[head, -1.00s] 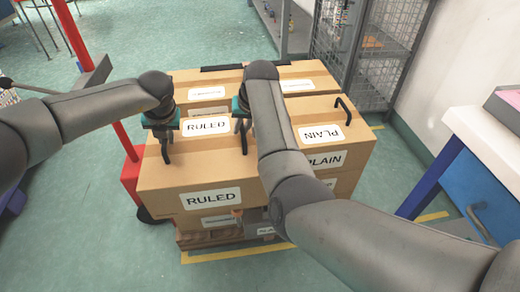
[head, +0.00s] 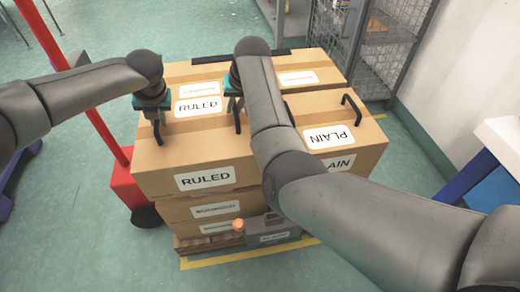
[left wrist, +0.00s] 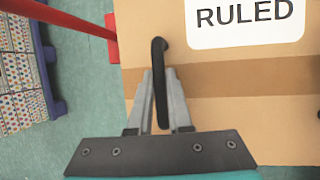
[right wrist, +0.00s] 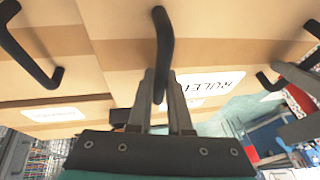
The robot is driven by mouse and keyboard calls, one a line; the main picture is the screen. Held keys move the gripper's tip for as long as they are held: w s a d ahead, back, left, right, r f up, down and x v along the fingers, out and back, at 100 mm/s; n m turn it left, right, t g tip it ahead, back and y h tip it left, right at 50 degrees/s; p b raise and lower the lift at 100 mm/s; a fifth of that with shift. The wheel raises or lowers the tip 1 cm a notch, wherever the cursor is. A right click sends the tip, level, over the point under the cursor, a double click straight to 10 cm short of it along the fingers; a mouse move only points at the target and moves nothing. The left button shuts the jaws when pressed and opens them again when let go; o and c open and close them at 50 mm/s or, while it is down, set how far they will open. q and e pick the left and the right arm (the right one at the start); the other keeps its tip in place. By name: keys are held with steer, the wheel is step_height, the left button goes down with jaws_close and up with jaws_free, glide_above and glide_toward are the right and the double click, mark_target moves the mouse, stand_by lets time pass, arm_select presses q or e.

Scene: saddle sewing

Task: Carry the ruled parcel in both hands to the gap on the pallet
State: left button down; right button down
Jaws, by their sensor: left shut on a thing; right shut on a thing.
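The ruled parcel (head: 185,155) is a tan cardboard box with RULED labels and two black handles. It is level, at the front left on top of the stack, beside the plain parcel (head: 365,130). My left gripper (head: 158,122) is shut on its left handle, clear in the left wrist view (left wrist: 160,85). My right gripper (head: 236,108) is shut on its right handle (right wrist: 163,50). The pallet (head: 190,246) is low under the stack, mostly hidden. No open gap shows around the parcel. I cannot tell whether the parcel touches the box below.
A red post with a red base (head: 125,188) stands close at the stack's left. A wire-mesh cage (head: 380,50) is behind right, and a white-topped table with blue legs (head: 500,135) is at the right. Yellow floor lines (head: 220,258) edge the pallet. My right arm hides part of the plain parcel.

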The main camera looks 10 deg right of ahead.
mark_target(162, 129)
arm_select(q)
steer(key=shift+w+a+r, duration=0.1)
steer(key=shift+w+r, duration=0.1)
steer(key=shift+w, duration=0.25)
arm_select(e)
steer(key=shift+w+d+r, duration=0.1)
steer(key=shift+w+r, duration=0.15)
steer(key=shift+w, duration=0.2)
arm_select(q)
steer(key=shift+f, duration=0.1)
arm_select(e)
steer(key=shift+f, duration=0.15)
